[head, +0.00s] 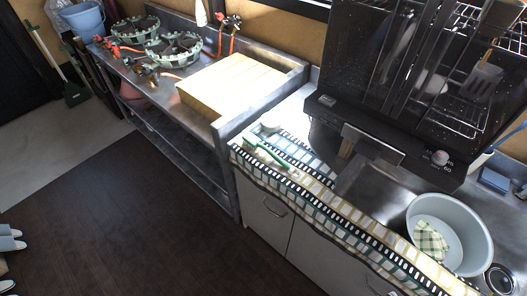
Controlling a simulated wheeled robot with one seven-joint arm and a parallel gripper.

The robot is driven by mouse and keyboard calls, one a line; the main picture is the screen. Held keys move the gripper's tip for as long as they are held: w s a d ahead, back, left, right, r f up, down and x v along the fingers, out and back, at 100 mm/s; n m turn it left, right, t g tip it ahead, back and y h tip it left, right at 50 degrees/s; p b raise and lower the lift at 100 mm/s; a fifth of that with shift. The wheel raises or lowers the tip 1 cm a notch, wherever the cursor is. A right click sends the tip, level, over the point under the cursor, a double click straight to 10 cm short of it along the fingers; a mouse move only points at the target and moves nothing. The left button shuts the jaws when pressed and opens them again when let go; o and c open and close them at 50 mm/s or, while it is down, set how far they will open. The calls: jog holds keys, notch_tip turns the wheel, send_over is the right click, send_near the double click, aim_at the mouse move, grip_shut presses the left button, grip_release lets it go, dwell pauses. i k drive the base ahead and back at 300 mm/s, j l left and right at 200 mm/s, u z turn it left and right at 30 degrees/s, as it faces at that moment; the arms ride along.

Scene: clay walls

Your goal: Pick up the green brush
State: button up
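The green brush (267,154) appears to be the small, slim item with a green edge lying on the checked cloth (335,207) near the counter's front edge, in the head view. It lies at a slant, and its fine detail is too small to make out. A small pale object (270,128) sits just behind it. I cannot see my gripper in this view.
A dark rack cabinet (385,85) stands behind the cloth on the right. A sink holds a pale basin (450,232) with a checked cloth inside. Left are a wooden board (232,85) and gas burners (175,48).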

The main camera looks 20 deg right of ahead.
aim_at(249, 139)
jog(key=i+j, duration=0.15)
jog(key=j, duration=0.15)
jog(key=i+j+z, duration=0.1)
jog(key=j, duration=0.25)
jog(key=i+j, duration=0.25)
jog(key=i+j+z, duration=0.1)
jog(key=j, duration=0.3)
jog(key=i+j, duration=0.15)
jog(key=j, duration=0.2)
jog(key=i+z, duration=0.05)
